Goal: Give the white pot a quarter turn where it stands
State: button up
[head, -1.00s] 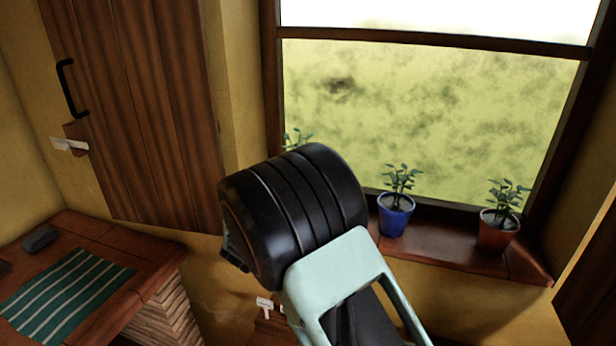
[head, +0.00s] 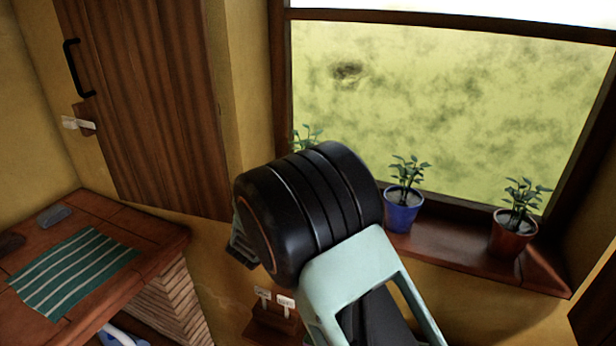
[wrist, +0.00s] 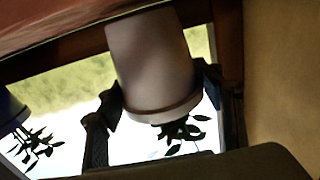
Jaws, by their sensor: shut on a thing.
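The white pot (wrist: 150,60) appears upside down in the wrist view, its rim low in the picture and green leaves (wrist: 182,132) below it. My gripper (wrist: 163,100) has one dark finger on each side of the pot near the rim and is shut on it. The pot's base is at the top of the picture by the reddish sill (wrist: 60,22); whether it touches the sill is hard to tell. In the head view my black arm hides the pot and the fingers; only leaves (head: 307,138) show above the arm.
A blue pot (head: 402,216) and a terracotta pot (head: 511,240) with plants stand to the right on the window sill (head: 440,252). The blue pot also shows at the wrist view's left edge (wrist: 10,110). A brick counter with a striped green cloth (head: 72,272) is at left.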

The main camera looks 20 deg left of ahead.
jog(key=n+y+b, duration=0.1)
jog(key=n+y, duration=0.1)
jog(key=y, duration=0.1)
jog(key=shift+d+y+b, duration=0.15)
jog(key=shift+y+b, duration=0.15)
jog(key=shift+y, duration=0.1)
jog(key=shift+r+n+g+y, duration=0.15)
jog(key=shift+n+g+y, duration=0.45)
jog(key=shift+n+y, duration=1.1)
jog(key=shift+y, duration=0.5)
jog(key=shift+f+b, duration=0.45)
jog(key=shift+b, duration=0.2)
